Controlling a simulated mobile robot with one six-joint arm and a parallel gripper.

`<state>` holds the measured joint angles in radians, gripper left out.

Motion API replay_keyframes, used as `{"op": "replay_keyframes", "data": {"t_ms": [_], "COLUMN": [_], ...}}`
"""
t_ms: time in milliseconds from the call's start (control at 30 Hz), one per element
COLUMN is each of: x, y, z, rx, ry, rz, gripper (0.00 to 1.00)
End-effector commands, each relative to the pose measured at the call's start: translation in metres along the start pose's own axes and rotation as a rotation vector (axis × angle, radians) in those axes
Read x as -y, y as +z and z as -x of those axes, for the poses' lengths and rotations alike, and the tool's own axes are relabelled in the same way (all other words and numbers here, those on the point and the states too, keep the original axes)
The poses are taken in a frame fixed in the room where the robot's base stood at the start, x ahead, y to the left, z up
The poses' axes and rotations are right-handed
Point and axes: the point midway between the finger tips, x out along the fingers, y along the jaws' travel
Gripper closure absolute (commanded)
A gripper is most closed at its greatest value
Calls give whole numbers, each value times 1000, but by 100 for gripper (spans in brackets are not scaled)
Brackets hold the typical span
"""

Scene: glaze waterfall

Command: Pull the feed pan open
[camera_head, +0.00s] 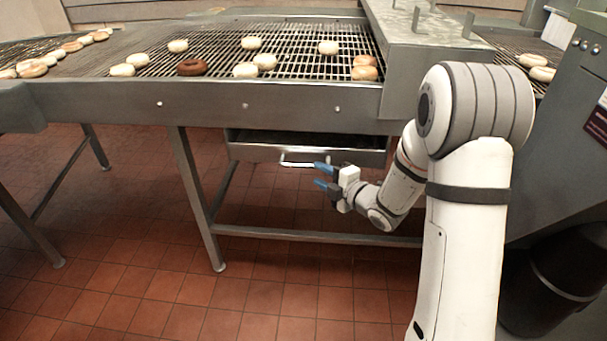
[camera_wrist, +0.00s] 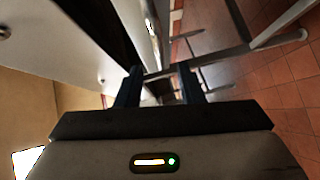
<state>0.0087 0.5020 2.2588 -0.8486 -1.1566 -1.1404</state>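The feed pan (camera_head: 255,152) is a grey metal drawer with a dark opening above its front, under the conveyor frame in the head view. A pale bar handle (camera_head: 291,164) sticks out at its front. My gripper (camera_head: 322,176) has two blue fingers, spread apart with nothing seen between them. It is just right of the handle and slightly below it. In the wrist view the fingers of my gripper (camera_wrist: 161,86) also stand apart. I cannot tell whether a finger touches the handle.
The conveyor (camera_head: 210,55) above carries several pale rings and one brown ring. A table leg (camera_head: 195,195) and a low crossbar (camera_head: 310,235) stand below the pan. A dark bin (camera_head: 555,280) is at the right. The tiled floor in front is clear.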

Motion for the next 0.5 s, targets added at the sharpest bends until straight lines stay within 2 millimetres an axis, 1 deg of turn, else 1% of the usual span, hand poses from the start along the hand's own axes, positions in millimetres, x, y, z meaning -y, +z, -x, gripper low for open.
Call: {"op": "replay_keyframes", "data": {"t_ms": [300, 400, 500], "x": [0, 0, 0], "y": [-2, -2, -1], "z": [-48, -61, -70], "rx": [-5, -4, -3], "ry": [3, 2, 3], "rz": [1, 1, 0], "gripper": [66, 66, 66]}}
